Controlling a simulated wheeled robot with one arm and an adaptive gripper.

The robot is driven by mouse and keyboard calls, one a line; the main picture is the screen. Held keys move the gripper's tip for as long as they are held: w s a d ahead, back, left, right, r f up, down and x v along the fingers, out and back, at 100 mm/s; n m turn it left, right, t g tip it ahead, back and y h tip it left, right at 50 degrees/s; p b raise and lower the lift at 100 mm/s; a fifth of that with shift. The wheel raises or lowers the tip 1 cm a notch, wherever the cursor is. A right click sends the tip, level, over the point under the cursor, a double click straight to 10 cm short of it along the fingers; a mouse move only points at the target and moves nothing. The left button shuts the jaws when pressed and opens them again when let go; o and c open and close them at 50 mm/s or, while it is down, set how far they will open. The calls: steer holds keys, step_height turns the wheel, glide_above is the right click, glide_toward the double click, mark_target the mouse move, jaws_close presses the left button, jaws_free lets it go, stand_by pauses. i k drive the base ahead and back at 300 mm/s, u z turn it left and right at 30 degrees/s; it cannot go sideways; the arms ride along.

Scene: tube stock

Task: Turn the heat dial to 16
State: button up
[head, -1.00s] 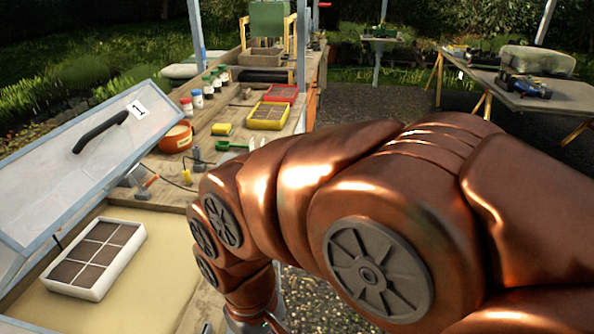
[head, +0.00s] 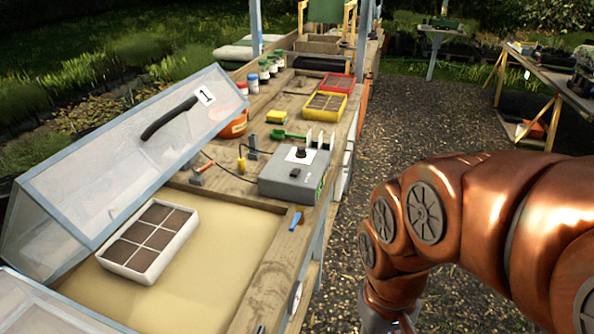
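The heat dial (head: 300,152) is a small black knob on a white plate. It sits on top of a grey control box (head: 279,185) on the wooden bench. The scale and the number it points to are too small to read. My arm comes in from the right. Its lower end is at the bottom edge of the head view, right of the bench and apart from the box. My gripper's fingers are cut off by the bottom edge, so its state does not show.
A propped glazed lid (head: 110,180) marked 1 stands left, above a sand bed with a white seed tray (head: 108,264). A blue-handled tool (head: 296,221) lies on the bench edge. Yellow (head: 340,115) and red trays sit behind the box. Gravel right of the bench is clear.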

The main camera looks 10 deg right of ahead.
mark_target(301, 153)
steer(key=z, duration=1.65)
steer(key=i, duration=1.95)
steer(key=u, duration=3.8)
